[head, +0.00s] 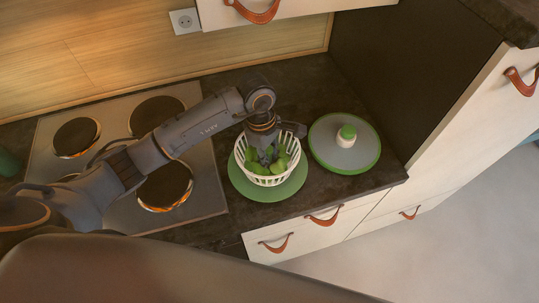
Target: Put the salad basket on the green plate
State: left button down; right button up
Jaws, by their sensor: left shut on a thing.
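The salad basket (264,180) is white and slatted, with green leaves inside. It appears upright over the green plate (253,191), which is round and shows around its lower and left sides. I cannot tell whether the basket's bottom touches the plate or is slightly above it. My left gripper (265,155) points down into the basket from its far side and is shut on it. The fingers partly hide the leaves and the far rim. My right gripper is not in view.
The stove (205,187) is at left, under my arm. A dark tall panel (385,75) stands at the back right. Bare counter lies behind.

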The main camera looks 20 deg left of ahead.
pick_arm(q)
jog(key=shift+f, duration=0.2)
jog(key=c, duration=1.1)
grip_release()
jog(key=shift+c, duration=0.2)
jog(key=shift+r, duration=0.1)
jog(key=shift+r, duration=0.1)
jog(key=shift+r, duration=0.15)
jog(key=r+b, duration=0.1)
jog(key=r, duration=0.2)
jog(key=a+r+b, duration=0.1)
jog(key=r, duration=0.3)
jog(key=r+b, duration=0.2)
jog(key=r, duration=0.1)
jog(key=shift+w+a+r, duration=0.3)
jog(key=shift+r, duration=0.5)
jog(key=shift+s, duration=0.1)
